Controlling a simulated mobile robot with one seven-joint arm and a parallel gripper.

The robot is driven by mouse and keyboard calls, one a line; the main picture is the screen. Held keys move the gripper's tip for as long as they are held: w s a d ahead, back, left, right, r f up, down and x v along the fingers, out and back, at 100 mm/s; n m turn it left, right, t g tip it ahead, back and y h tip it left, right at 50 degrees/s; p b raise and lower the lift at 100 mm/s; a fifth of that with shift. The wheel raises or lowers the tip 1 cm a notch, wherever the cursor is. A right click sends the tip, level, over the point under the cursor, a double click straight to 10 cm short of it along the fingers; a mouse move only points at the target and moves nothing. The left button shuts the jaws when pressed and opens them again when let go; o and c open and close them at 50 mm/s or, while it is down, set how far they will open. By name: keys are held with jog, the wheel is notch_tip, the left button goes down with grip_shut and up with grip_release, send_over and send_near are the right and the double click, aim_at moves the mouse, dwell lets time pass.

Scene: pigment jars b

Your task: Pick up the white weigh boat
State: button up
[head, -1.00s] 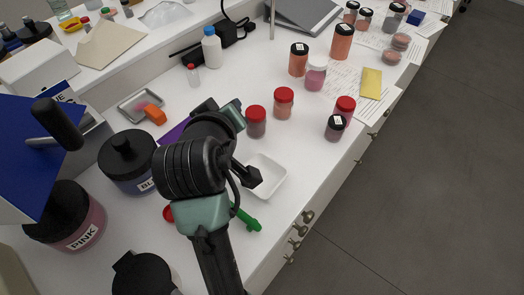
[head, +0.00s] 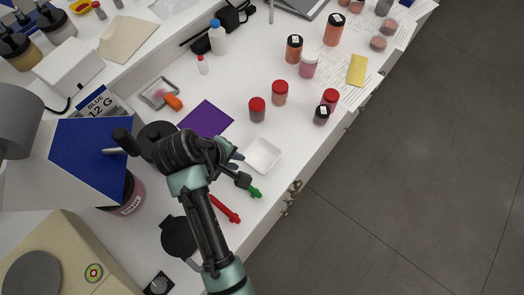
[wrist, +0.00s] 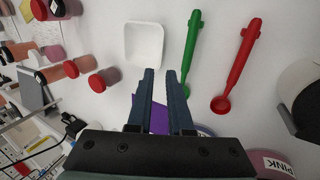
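The white weigh boat (head: 262,156) is a shallow square dish lying on the white bench, near its right edge in the head view. In the wrist view the weigh boat (wrist: 144,45) is at the upper middle, beyond my fingertips. My gripper (wrist: 161,75) is open, with a narrow gap and nothing between its two dark fingers. It is apart from the boat. In the head view my wrist hides most of the gripper, just left of the boat.
A green spoon (wrist: 190,50) and a red spoon (wrist: 238,65) lie beside the boat. Red-lidded jars (head: 280,92) stand beyond it. A purple sheet (head: 206,118) lies to the left. The bench edge drops to the floor at right.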

send_over(252, 164)
jog(key=s+a, duration=0.2)
notch_tip(252, 164, down, 5)
jog(key=shift+r, duration=0.1)
jog(key=shift+p+x, duration=0.7)
jog(key=shift+x, duration=1.95)
jog(key=shift+s+d, duration=0.1)
jog(key=shift+s, duration=0.05)
grip_shut()
